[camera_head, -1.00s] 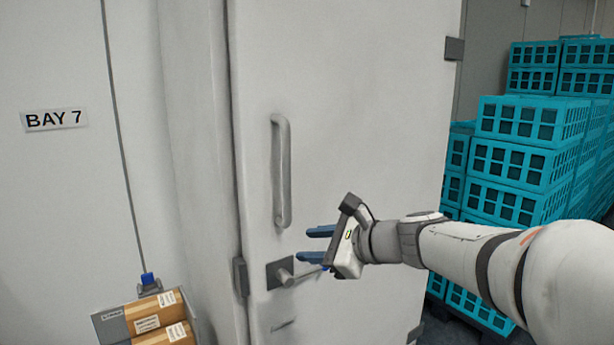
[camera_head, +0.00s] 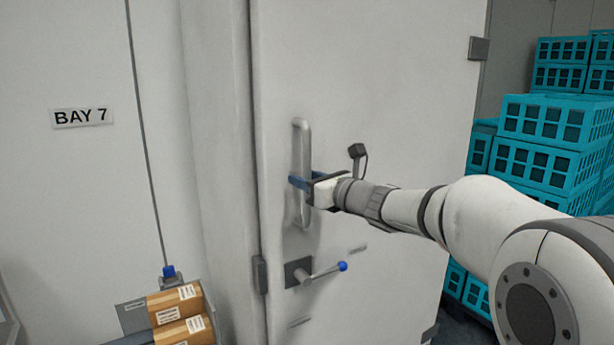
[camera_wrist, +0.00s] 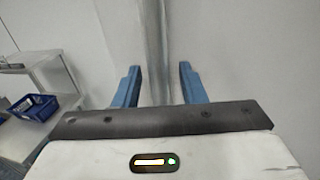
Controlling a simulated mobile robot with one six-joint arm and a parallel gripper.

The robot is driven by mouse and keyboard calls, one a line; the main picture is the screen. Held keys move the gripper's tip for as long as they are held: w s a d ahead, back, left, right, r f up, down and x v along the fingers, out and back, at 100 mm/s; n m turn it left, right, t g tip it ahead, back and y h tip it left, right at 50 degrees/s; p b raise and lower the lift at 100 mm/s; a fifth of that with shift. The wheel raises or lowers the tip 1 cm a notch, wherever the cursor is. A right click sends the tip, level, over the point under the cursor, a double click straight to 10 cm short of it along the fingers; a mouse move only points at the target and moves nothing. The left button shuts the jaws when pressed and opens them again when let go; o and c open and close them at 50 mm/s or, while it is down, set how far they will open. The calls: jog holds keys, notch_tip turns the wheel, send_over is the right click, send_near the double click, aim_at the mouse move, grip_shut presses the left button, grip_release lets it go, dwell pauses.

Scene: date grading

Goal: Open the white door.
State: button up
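The white door (camera_head: 400,120) fills the middle of the head view. It has a tall vertical grey pull bar (camera_head: 302,140) and, below that, a lever handle (camera_head: 322,273) with a blue knob on a dark plate. My gripper (camera_head: 303,181) is at the lower half of the pull bar, with its blue fingers pointing at the door. In the wrist view the bar (camera_wrist: 153,45) runs between the two open fingers (camera_wrist: 159,72), with a gap showing on the right. I cannot tell whether the door stands slightly ajar.
A hinge (camera_head: 479,48) is at the door's upper right edge. Teal crates (camera_head: 550,120) are stacked to the right, behind my arm. Cardboard boxes (camera_head: 180,315) are at the lower left, below the BAY 7 sign (camera_head: 82,116). The wrist view shows a blue bin (camera_wrist: 32,107) on a shelf.

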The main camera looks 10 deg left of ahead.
jog(key=shift+w+a, duration=0.1)
jog(key=shift+a, duration=0.05)
grip_shut()
dwell(0.4)
